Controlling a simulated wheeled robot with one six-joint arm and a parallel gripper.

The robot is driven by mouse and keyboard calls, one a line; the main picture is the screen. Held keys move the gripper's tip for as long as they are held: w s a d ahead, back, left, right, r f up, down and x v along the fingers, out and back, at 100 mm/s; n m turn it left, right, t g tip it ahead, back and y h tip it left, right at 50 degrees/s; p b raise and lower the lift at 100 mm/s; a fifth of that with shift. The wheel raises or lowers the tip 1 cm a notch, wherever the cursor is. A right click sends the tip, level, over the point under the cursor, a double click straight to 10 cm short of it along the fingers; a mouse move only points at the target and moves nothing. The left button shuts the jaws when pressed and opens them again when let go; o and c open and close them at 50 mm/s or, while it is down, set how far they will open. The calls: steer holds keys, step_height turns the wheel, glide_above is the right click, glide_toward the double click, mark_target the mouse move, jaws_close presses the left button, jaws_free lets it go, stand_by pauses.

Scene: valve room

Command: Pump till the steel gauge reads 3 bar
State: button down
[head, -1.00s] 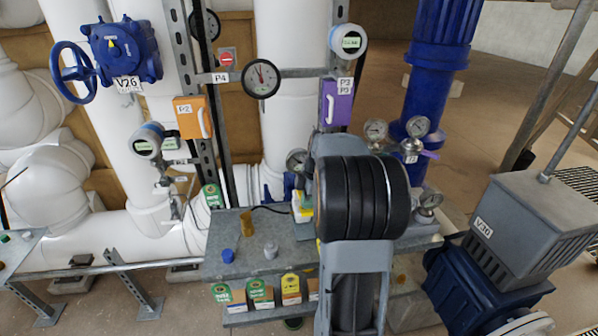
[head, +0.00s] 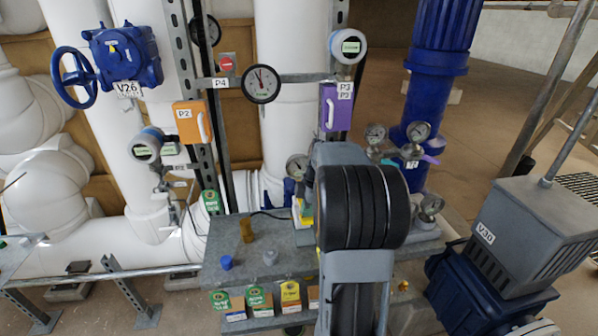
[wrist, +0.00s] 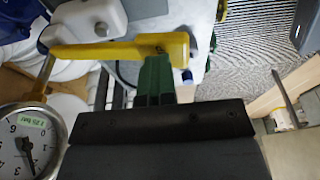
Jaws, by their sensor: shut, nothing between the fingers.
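In the wrist view a steel-rimmed round gauge (wrist: 28,150) sits at the lower left. Its dial is turned, partly cut off, and too small to read surely. In the head view my arm hides the gripper and most of the pump. A partly hidden gauge (head: 297,165) shows beside the arm.
The grey bench (head: 225,280) holds a blue cap (head: 227,262) and a brass fitting (head: 246,230). A dial gauge (head: 261,83) is on the rail behind, with a purple box (head: 334,108). A grey motor unit (head: 535,225) stands at the right.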

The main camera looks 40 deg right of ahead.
step_height(320, 180, up, 2)
steer(key=shift+r+p, duration=0.25)
steer(key=shift+p, duration=0.35)
steer(key=shift+f, duration=0.2)
steer(key=shift+s+f+b, duration=0.1)
steer(key=shift+f+b, duration=2.1)
steer(key=shift+f, duration=0.3)
steer(key=shift+r+p, duration=2)
steer(key=shift+r, duration=0.65)
steer(key=shift+r+p, duration=1.4)
steer(key=shift+r, duration=0.6)
